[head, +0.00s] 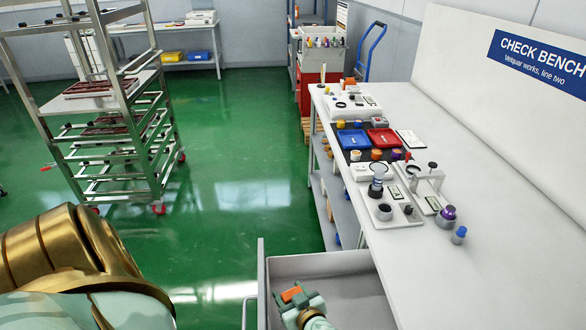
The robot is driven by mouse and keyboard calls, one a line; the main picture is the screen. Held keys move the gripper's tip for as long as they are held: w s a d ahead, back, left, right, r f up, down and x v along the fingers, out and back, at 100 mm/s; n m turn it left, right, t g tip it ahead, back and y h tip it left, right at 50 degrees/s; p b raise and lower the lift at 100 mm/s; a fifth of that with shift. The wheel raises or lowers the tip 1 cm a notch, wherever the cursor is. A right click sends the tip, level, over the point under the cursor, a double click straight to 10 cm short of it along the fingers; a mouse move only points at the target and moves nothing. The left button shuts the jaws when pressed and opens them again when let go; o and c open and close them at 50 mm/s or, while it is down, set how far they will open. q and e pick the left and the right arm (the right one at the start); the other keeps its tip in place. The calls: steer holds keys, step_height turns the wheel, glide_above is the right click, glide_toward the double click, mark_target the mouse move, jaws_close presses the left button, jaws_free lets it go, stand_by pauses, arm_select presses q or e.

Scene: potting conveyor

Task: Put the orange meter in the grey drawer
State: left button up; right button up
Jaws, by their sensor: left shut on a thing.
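The orange meter (291,294) is a small orange block, seen at the bottom of the head view. My left gripper (297,298) is shut on it, with pale green fingers on its sides. The grey drawer (318,264) stands open beneath the bench, with a bar handle on its left front. The gripper and the meter appear over or within the drawer's opening; their height above its floor is hard to tell. The gripper hides part of the drawer floor. The drawer's near part is cut off by the picture's edge. My right gripper is not in view.
The white check bench (470,180) runs along the right, bearing instruments, a blue tray (354,139), a red tray (383,139) and small coloured jars. A metal rack trolley (115,130) stands at the left. The green floor between is clear.

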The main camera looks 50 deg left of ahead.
arm_select(q)
step_height(320, 180, down, 5)
steer(key=b, duration=0.3)
steer(key=shift+r, duration=0.3)
steer(key=shift+f, duration=0.15)
steer(key=o, duration=0.9)
